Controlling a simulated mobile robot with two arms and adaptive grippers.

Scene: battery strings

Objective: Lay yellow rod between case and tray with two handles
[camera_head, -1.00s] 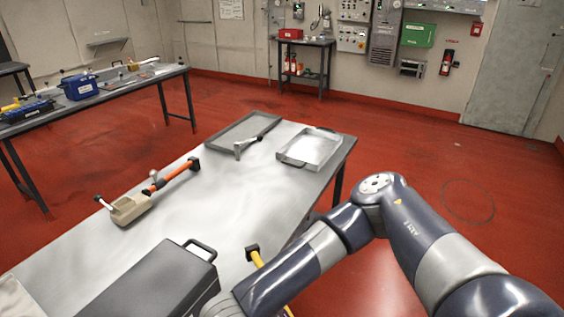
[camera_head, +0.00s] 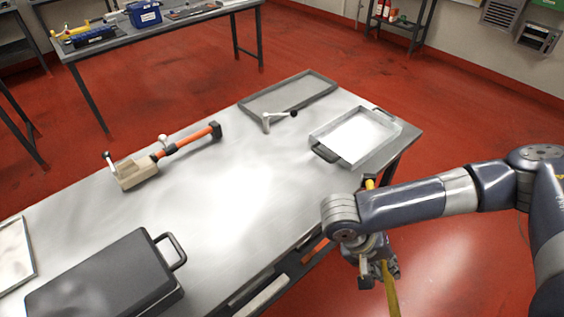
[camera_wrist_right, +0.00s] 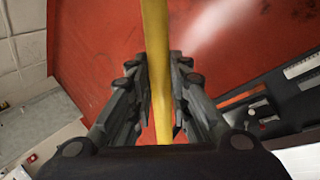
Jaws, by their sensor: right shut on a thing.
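My right gripper (camera_head: 380,270) is shut on the yellow rod (camera_head: 390,294), beyond the table's right edge and above the red floor. In the right wrist view the rod (camera_wrist_right: 155,40) runs between the fingers (camera_wrist_right: 160,92). In the head view the rod's far end shows above my wrist, close to the tray; its middle is hidden by my arm and its near end leaves the picture. The dark grey case (camera_head: 95,285) lies at the table's near left, handle facing right. The metal tray with two handles (camera_head: 372,153) sits at the table's far right. My left gripper is not in view.
The table (camera_head: 235,215) is bare between case and tray. An orange-handled tool (camera_head: 190,140) lies along its far left edge. A flat grey tray (camera_head: 290,95) and a small T-shaped tool (camera_head: 266,121) lie near the far end. A shelf (camera_head: 262,297) shows under the near edge.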

